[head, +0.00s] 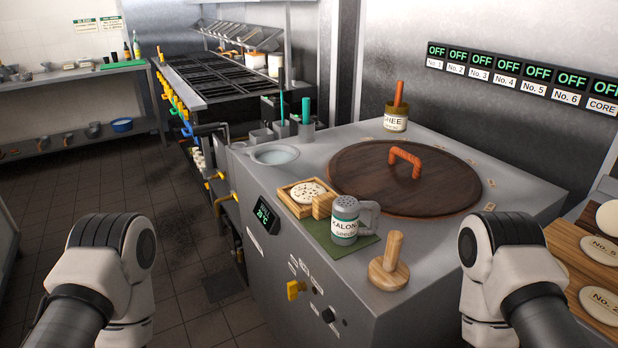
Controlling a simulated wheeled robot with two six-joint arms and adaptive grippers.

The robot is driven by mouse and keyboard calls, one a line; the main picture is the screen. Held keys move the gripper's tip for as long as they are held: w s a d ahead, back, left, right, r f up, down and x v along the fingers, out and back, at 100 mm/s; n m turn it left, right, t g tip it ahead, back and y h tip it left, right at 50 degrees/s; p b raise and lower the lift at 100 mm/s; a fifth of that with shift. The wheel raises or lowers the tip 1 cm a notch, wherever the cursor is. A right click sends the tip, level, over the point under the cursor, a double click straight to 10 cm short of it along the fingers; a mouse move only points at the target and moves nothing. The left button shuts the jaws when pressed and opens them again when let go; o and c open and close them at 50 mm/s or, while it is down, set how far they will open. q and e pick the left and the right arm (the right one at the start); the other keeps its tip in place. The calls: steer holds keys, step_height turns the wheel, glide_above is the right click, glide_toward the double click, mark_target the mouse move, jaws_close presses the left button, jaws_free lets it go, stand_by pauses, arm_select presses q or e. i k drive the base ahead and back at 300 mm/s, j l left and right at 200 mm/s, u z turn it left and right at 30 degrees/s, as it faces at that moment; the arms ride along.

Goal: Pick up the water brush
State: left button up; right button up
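A teal upright handle (305,110) stands in a small metal holder at the back left corner of the tandoor counter. A second, thinner teal handle (281,108) stands just left of it. Either could be the water brush; no label shows and their lower ends are hidden. A metal bowl (275,155) with pale liquid sits in front of them. My two arms show at the lower left and lower right, apart from all of these. Neither gripper's fingers show.
A round wooden lid (405,178) with an orange handle covers the counter's middle. In front are a wooden tray (293,207), a kalonji shaker (345,222) and a wooden press (389,264). Numbered boards (573,250) lie right. Floor (185,270) is clear at left.

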mark_target(305, 100)
steer(key=i+j, duration=0.15)
steer(key=j, duration=0.2)
steer(key=i+j, duration=0.2)
steer(key=j, duration=0.2)
steer(key=i+j+z, duration=0.1)
steer(key=j, duration=0.25)
steer(key=i+j, duration=0.25)
steer(key=j+z, duration=0.05)
steer(key=j, duration=0.05)
